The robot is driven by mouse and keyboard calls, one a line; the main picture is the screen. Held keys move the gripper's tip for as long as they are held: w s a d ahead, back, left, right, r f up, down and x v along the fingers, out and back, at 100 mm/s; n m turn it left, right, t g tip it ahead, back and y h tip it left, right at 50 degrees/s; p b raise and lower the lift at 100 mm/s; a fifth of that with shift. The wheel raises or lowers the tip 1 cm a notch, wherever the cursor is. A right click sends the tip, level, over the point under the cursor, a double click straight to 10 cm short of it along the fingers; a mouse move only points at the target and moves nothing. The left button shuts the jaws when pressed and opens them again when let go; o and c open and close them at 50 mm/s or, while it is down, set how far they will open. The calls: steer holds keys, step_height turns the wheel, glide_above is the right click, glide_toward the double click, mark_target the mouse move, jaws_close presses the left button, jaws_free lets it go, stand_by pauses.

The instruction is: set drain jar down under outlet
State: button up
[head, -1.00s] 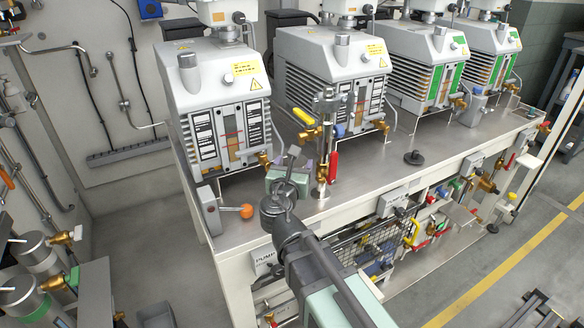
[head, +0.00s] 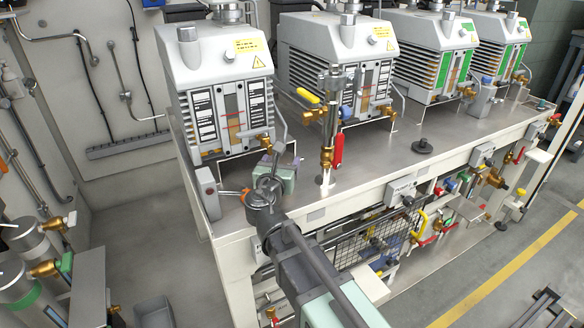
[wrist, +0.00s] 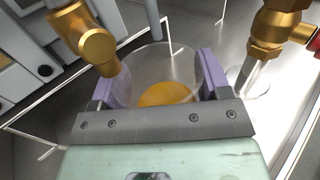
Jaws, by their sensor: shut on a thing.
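A clear round drain jar (wrist: 150,68) with amber liquid at its bottom sits between the purple-padded fingers of my gripper (wrist: 163,82) in the wrist view. The fingers are shut on the jar's sides. A brass outlet elbow (wrist: 97,46) hangs at the jar's upper left in that view. In the head view my gripper (head: 276,158) is at the front of the leftmost pump, just below and beside its brass outlet (head: 264,142). The jar is mostly hidden there by my wrist. I cannot tell whether the jar's base touches the bench.
A vertical brass and steel valve assembly (head: 329,125) with yellow and red handles stands close right of my gripper. A grey box (head: 207,193) stands at the bench's left corner. The steel bench top (head: 376,166) is mostly clear farther right.

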steer(key=shift+w+a, duration=0.3)
steer(key=shift+a, duration=0.1)
steer(key=shift+f, duration=0.2)
steer(key=shift+f+b, duration=0.25)
steer(key=shift+b, duration=0.2)
steer(key=o, duration=1.1)
steer(key=shift+o, duration=0.2)
